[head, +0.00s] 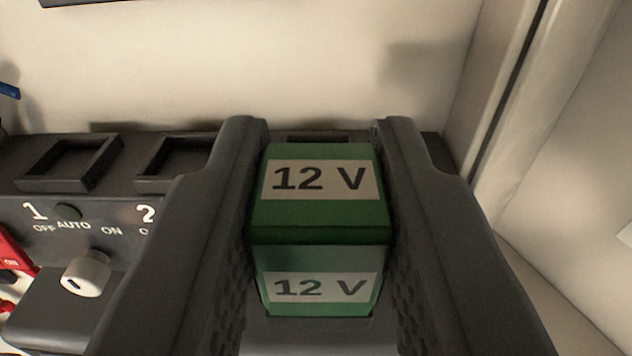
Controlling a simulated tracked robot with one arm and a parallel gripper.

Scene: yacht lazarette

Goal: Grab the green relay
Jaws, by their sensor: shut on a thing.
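The green relay (318,213) is a block with white "12 V" labels on its top and on its lower front face. It sits between the two dark fingers of my gripper (318,190), which is shut on it from left and right. Behind the relay a dark socket edge (318,138) shows on the panel. The relay's underside is hidden, so I cannot tell whether it touches a socket.
A dark panel carries two empty square sockets, one at the far left (70,163) and one nearer (180,160), the latter partly hidden by my left finger. Below them are a white knob (86,273) and a red part (14,250). Pale walls stand behind and at right.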

